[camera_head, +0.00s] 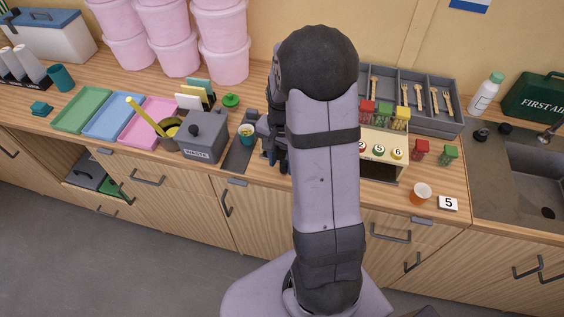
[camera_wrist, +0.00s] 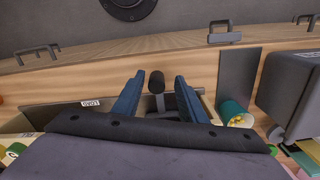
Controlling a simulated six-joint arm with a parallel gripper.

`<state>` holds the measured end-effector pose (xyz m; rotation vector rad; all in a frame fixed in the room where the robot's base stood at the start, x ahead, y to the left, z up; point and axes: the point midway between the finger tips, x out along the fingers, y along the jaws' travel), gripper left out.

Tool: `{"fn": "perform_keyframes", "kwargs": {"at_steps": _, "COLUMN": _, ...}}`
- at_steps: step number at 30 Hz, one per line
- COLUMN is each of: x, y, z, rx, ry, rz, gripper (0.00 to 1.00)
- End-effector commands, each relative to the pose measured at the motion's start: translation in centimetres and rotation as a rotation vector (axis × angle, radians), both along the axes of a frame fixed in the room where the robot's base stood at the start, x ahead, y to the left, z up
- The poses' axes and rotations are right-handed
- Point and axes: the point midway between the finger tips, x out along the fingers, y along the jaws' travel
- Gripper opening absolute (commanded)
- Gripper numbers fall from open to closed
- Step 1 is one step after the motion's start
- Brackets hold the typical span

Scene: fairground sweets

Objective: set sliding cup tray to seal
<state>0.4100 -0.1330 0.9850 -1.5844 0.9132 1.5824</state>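My gripper (camera_wrist: 158,80) is open in the wrist view, its two blue fingers spread. A dark knob on a short post (camera_wrist: 157,84) shows between the fingertips, with gaps on both sides. It looks like the sliding tray's handle, but the tray itself is mostly hidden by my gripper. A small white label (camera_wrist: 91,103), upside down and seeming to read LOAD, is left of the fingers. No SEAL label is readable. In the head view my gripper (camera_head: 275,150) is low over the counter's front, and my arm hides most of the machine.
A teal cup with yellow contents (camera_wrist: 235,112) stands right of the fingers, beside a dark strip (camera_head: 240,155). A grey waste bin (camera_head: 203,140) is further left. A numbered rack (camera_head: 385,150) and an orange cup (camera_head: 420,194) are right of my arm.

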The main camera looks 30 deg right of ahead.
Motion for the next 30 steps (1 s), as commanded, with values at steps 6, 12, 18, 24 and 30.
{"fn": "perform_keyframes", "kwargs": {"at_steps": 6, "x": 0.1, "y": 0.0, "z": 2.3, "rx": -0.002, "ry": -0.006, "rz": 0.000, "gripper": 0.38}}
{"fn": "perform_keyframes", "kwargs": {"at_steps": 12, "x": 0.2, "y": 0.0, "z": 5.0, "rx": -0.002, "ry": -0.006, "rz": 0.000, "gripper": 0.38}}
{"fn": "perform_keyframes", "kwargs": {"at_steps": 18, "x": 0.1, "y": 0.1, "z": 6.6, "rx": -0.002, "ry": -0.003, "rz": 0.000, "gripper": 0.38}}
{"fn": "perform_keyframes", "kwargs": {"at_steps": 24, "x": 0.1, "y": 0.1, "z": 6.9, "rx": 0.000, "ry": -0.001, "rz": 0.000, "gripper": 0.38}}
{"fn": "perform_keyframes", "kwargs": {"at_steps": 30, "x": 0.1, "y": 0.1, "z": 6.8, "rx": 0.000, "ry": -0.001, "rz": 0.000, "gripper": 0.38}}
